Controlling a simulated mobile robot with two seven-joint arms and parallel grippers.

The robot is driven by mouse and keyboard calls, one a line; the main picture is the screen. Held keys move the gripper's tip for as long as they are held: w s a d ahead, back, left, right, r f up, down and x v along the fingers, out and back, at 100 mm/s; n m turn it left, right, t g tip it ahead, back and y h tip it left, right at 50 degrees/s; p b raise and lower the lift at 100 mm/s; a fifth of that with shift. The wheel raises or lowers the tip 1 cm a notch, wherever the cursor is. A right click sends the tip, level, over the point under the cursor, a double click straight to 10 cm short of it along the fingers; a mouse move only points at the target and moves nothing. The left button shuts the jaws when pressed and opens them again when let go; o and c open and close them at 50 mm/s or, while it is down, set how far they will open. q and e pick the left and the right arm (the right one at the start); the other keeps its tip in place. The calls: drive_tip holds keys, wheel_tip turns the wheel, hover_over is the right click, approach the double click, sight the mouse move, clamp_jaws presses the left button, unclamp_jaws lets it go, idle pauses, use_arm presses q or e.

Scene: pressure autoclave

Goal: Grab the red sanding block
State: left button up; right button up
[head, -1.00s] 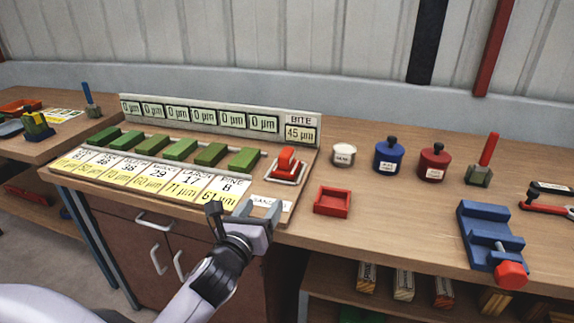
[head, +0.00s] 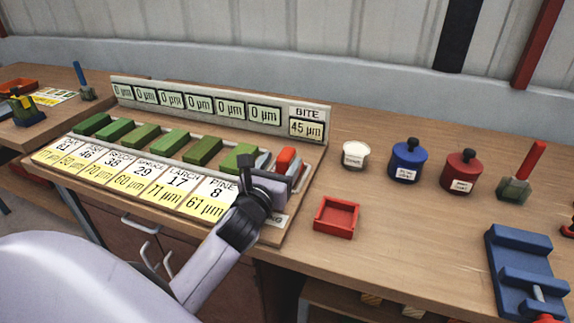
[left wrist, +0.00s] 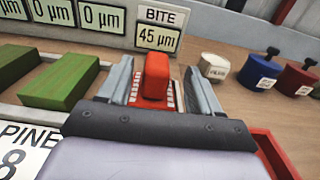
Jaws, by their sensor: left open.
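The red sanding block (head: 287,160) sits at the right end of the label board, in front of the "BITE 45 µm" display. In the left wrist view the red block (left wrist: 156,75) stands on a red-and-white pad, between the two fingers of my left gripper (left wrist: 160,85). In the head view my left gripper (head: 278,165) reaches the block from the front, with its fingers on either side. The fingers are open, with visible gaps to the block. The gripper body hides the block's lower front in the head view. My right gripper is not in view.
Several green blocks (head: 203,151) stand in a row left of the red block, the nearest close to my gripper. A red tray (head: 336,217) lies to the right. A white pot (head: 354,156), blue jar (head: 408,162) and dark red jar (head: 461,172) stand further right.

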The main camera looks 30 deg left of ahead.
sight(286, 153)
use_arm(q)
drive_tip(key=x, duration=0.4)
drive_tip(key=shift+w+a, duration=0.2)
drive_tip(key=shift+w, duration=0.15)
drive_tip(key=c, duration=1.1)
drive_tip(key=shift+r, duration=0.1)
